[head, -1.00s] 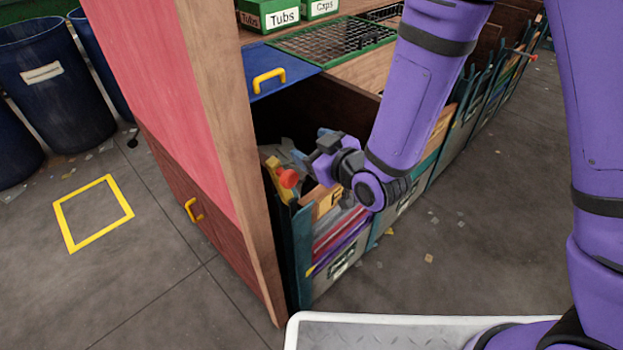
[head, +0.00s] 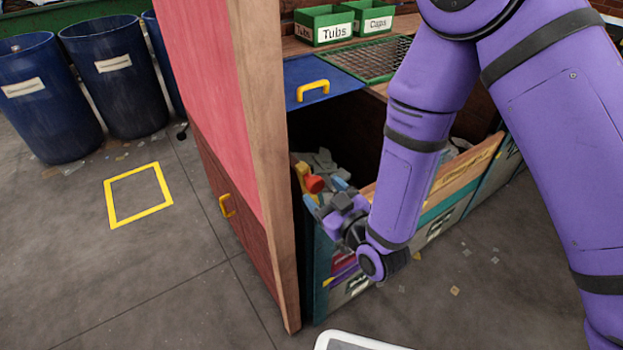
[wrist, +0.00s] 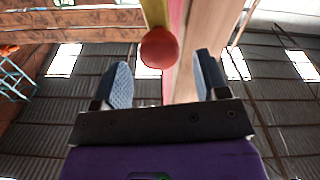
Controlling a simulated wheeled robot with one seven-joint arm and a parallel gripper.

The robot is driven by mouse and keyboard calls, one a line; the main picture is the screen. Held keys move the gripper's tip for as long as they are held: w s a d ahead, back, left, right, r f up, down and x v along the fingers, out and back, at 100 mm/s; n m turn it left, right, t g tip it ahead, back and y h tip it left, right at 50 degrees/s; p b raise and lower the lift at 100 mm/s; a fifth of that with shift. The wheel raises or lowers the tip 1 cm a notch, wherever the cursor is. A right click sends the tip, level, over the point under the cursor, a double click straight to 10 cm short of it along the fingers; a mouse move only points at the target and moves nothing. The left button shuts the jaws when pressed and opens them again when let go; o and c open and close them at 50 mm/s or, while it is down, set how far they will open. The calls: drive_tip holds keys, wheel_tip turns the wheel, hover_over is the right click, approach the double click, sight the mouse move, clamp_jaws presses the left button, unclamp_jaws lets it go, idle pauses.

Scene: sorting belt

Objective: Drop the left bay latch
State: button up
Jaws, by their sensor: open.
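The left bay latch is a yellow lever (head: 301,172) with an orange-red knob (head: 314,184), at the bay's left post beside the tall red and wood panel. My gripper (head: 326,195) is just below and to the right of the knob, its blue fingers pointing up toward it. In the wrist view my gripper (wrist: 163,80) is open and empty. The red knob (wrist: 160,48) lies ahead, in line with the gap between the fingers, with the yellow lever (wrist: 154,12) behind it. I cannot tell whether a finger touches the knob.
The red panel with a wood edge (head: 262,150) stands close to the left of my gripper. A wooden board (head: 468,165) fronts the bay on the right. A blue lid with a yellow handle (head: 313,90) lies above. Blue bins (head: 110,75) stand far left on open floor.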

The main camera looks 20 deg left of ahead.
drive_tip(key=shift+x, duration=2.75)
drive_tip(key=shift+c, duration=0.2)
